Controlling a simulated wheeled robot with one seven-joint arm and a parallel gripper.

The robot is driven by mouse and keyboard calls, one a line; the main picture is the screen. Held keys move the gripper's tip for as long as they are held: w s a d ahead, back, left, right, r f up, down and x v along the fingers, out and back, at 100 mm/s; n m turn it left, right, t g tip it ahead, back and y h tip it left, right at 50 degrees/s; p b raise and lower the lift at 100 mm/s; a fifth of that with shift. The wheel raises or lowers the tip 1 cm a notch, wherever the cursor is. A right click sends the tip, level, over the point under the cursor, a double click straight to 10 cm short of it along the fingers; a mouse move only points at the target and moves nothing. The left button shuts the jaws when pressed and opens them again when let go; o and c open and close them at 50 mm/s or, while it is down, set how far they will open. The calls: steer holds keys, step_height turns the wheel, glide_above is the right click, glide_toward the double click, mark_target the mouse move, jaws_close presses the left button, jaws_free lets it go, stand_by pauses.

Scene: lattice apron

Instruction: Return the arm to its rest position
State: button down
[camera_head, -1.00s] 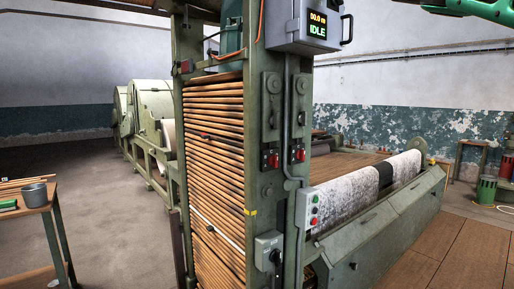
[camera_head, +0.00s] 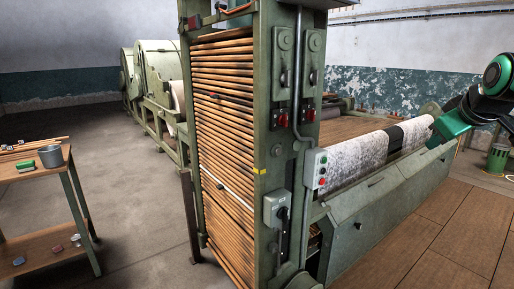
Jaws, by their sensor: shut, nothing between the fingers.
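My arm (camera_head: 478,108), green and black, reaches in from the right edge in front of the far wall and the roll end of the machine. I make out its rounded joints and links but no gripper fingers, so my gripper is not in view. The arm is apart from the tall green machine frame (camera_head: 264,120) at the centre, with clear space between them.
The frame holds a stack of wooden slats (camera_head: 222,130) and a switch box (camera_head: 275,212). A long machine bed (camera_head: 385,195) carries mottled fabric (camera_head: 350,160). Brown floor plates (camera_head: 450,235) lie clear at right.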

steer(key=s+a+f+m+g+y, duration=0.1)
steer(key=s+f+m+g, duration=0.4)
steer(key=s+f, duration=0.7)
steer(key=s+a+f+m+g+y, duration=0.1)
steer(key=s+f+m+g, duration=0.3)
steer(key=s+f, duration=0.8)
steer(key=s+a+m, duration=0.1)
steer(key=s, duration=0.5)
steer(key=shift+a+g+y, duration=0.15)
steer(key=shift+g+y, duration=0.15)
steer(key=shift+g, duration=0.1)
steer(key=shift+w, duration=0.1)
steer(key=shift+w+f, duration=0.3)
steer(key=shift+w, duration=0.3)
